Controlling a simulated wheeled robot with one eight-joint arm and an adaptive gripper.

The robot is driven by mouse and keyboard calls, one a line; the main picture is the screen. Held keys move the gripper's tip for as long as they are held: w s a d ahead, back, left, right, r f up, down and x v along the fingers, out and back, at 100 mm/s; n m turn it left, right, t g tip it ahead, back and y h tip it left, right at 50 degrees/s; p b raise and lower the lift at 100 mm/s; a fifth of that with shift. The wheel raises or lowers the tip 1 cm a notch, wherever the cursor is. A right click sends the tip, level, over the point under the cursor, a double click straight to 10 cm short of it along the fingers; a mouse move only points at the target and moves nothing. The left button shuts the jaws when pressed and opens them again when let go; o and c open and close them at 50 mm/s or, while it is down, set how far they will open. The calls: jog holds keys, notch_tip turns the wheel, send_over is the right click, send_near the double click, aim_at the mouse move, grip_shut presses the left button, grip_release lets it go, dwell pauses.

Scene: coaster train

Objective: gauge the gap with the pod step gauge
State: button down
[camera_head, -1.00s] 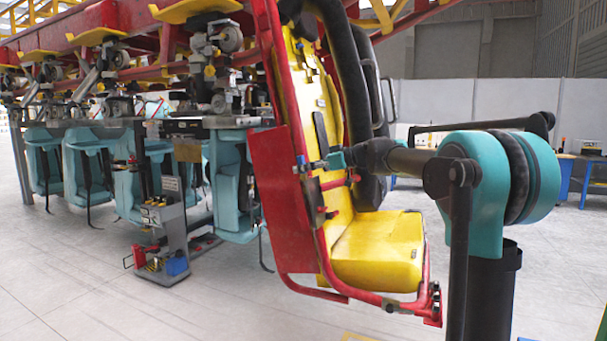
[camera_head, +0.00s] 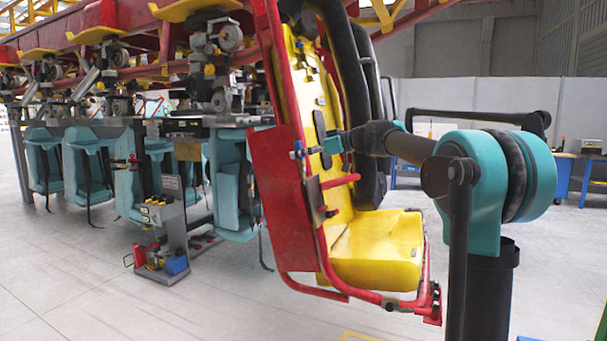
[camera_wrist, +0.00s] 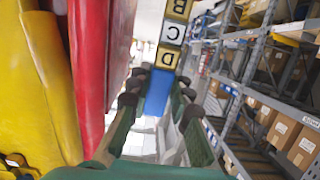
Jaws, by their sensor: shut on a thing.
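The pod step gauge shows in the wrist view as a blue handle (camera_wrist: 157,92) with lettered yellow and white blocks (camera_wrist: 172,33) beyond it, marked D, C and B. My gripper (camera_wrist: 158,97) is shut on the blue handle, and the blocks point ahead, away from me. In the head view my gripper (camera_head: 318,147) is level with the upper edge of the red side panel (camera_head: 277,195) of the yellow pod seat (camera_head: 378,262). In the wrist view the red panel (camera_wrist: 88,60) stands just left of the gauge. I cannot tell which gap is meant, nor any contact.
Several light blue seats (camera_head: 88,168) hang under the red track at left. A small grey stand (camera_head: 165,225) with a red jack and a blue box is on the floor. Shelving with cartons (camera_wrist: 285,130) is on the right in the wrist view. Floor in front is clear.

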jog(key=shift+w+a+r, duration=0.1)
jog(key=shift+a+r, duration=0.1)
jog(key=shift+r, duration=0.8)
jog(key=shift+w+a+r, duration=0.1)
jog(key=shift+a+r, duration=0.15)
jog(key=shift+r, duration=0.75)
jog(key=shift+w+a+r, duration=0.1)
jog(key=shift+a+r, duration=0.1)
jog(key=shift+r, duration=0.8)
jog(key=shift+s, duration=0.15)
